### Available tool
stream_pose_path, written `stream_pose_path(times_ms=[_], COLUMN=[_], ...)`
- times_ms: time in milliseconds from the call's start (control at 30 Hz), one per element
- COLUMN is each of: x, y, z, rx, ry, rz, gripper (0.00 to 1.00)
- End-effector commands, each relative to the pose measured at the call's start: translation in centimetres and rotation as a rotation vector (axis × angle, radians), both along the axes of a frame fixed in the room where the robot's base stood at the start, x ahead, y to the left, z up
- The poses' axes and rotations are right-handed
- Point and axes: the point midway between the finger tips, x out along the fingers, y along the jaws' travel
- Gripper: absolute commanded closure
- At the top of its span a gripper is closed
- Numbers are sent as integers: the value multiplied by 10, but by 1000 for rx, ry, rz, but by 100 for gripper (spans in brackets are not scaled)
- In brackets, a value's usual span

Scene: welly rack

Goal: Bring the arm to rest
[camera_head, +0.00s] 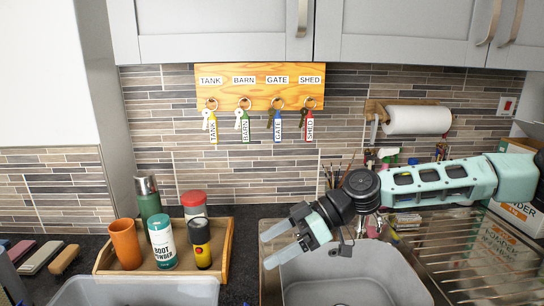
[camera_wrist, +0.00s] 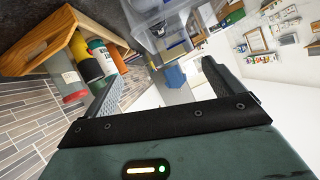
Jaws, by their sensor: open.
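My gripper (camera_head: 277,246) is open and empty in the head view, held above the left edge of the grey sink (camera_head: 350,275). My arm reaches in from the right, with the fingers pointing left. The gripper's two fingers (camera_wrist: 158,90) also show spread apart in the wrist view, with nothing between them. In the head view the fingertips are to the right of the wooden tray (camera_head: 228,250) and apart from it.
The tray holds an orange cup (camera_head: 125,245), a boot powder tin (camera_head: 161,243), a green flask (camera_head: 148,197) and a yellow-black torch (camera_head: 202,243). A clear bin (camera_head: 135,293) stands in front. Keys hang on a wooden key board (camera_head: 260,83). A paper roll (camera_head: 417,120) is on the wall.

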Motion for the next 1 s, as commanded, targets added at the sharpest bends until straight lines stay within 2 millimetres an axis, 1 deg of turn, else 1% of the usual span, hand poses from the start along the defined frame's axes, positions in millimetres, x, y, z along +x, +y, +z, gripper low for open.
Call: stream_pose_path(times_ms=[33,267,367,533,667,767,833,900,1000], x=[-7,-31,-45,-76,-103,-128,-145,-160,-177], y=[4,10,12,14,9,0,-11,-25,-45], z=[-3,-16,-23,-39,-53,-65,-71,-75,-74], rx=[-19,-106,-158,-285,-414,-548,-657,-765,-895], ry=[5,40,56,94,124,144,155,163,167], rz=[15,49,67,95,106,97,73,30,-58], gripper=[7,7,7,7,7,7,7,7,7])
